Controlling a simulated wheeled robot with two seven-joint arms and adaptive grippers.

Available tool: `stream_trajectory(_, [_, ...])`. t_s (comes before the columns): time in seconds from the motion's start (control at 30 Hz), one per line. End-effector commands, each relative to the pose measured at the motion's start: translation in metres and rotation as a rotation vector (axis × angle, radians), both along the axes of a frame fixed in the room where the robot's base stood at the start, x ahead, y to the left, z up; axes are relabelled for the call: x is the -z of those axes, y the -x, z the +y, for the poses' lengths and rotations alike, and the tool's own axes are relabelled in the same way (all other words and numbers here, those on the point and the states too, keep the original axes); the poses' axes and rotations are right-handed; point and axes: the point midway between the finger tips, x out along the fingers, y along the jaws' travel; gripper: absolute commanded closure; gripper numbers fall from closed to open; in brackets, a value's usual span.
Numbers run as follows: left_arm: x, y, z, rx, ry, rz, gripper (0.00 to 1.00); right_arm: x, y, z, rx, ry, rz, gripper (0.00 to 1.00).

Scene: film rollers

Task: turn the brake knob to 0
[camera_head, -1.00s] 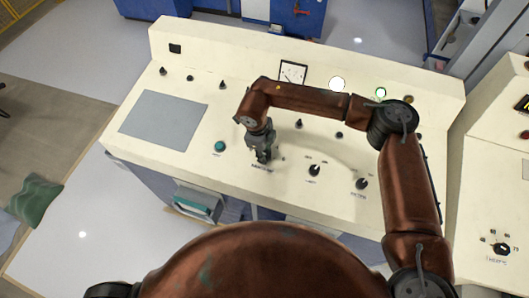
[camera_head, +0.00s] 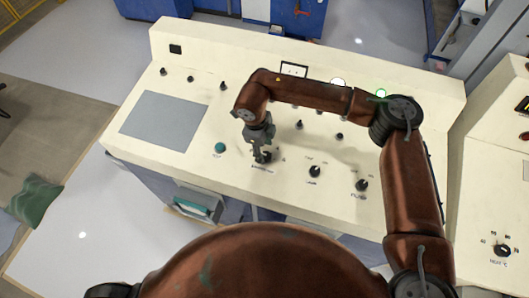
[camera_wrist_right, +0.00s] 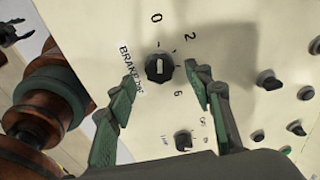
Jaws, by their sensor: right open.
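The brake knob (camera_wrist_right: 158,67) is black with a pale bar across its face. It sits on the cream console between the printed marks 0, 2 and 6, beside the partly hidden word BRAKE. Which mark the bar points at is unclear. My right gripper (camera_wrist_right: 161,75) is open, with its two green fingers on either side of the knob in the picture; contact is not visible. In the head view my right gripper (camera_head: 260,152) hangs over the knob (camera_head: 267,157) and partly hides it. A dark claw-like shape at the wrist view's left edge may be my left gripper (camera_wrist_right: 16,32).
Another black knob (camera_wrist_right: 183,140) shows below the brake knob in the wrist view. In the head view a teal button (camera_head: 220,147) is left of the gripper, and two black knobs (camera_head: 314,171) (camera_head: 361,185) are right. A grey panel (camera_head: 160,120) lies flat at left.

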Motion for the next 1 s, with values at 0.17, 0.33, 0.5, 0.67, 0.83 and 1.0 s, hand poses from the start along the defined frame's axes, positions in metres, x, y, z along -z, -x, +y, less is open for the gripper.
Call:
stream_trajectory(0.17, [0.0, -0.001, -0.001, 0.0, 0.001, -0.001, 0.6, -0.04, 0.002, 0.005, 0.0, -0.001, -0.003, 0.53])
stream_trajectory(0.33, [0.0, -0.001, -0.001, 0.0, 0.001, -0.001, 0.6, -0.068, 0.004, 0.009, 0.0, -0.002, -0.002, 0.53])
stream_trajectory(0.5, [0.0, -0.001, -0.001, 0.0, 0.001, -0.001, 0.6, -0.082, 0.005, 0.01, 0.0, 0.0, 0.0, 0.53])
stream_trajectory(0.67, [0.0, -0.001, -0.001, 0.0, 0.001, -0.001, 0.6, -0.085, 0.005, 0.011, 0.0, 0.0, 0.001, 0.53])
stream_trajectory(0.83, [0.0, -0.001, -0.001, 0.0, 0.001, -0.001, 0.6, -0.085, 0.005, 0.011, 0.0, 0.0, 0.0, 0.53])
stream_trajectory(1.0, [0.0, -0.001, -0.002, 0.001, 0.001, -0.001, 0.6, -0.085, 0.005, 0.011, 0.0, 0.0, 0.0, 0.53])
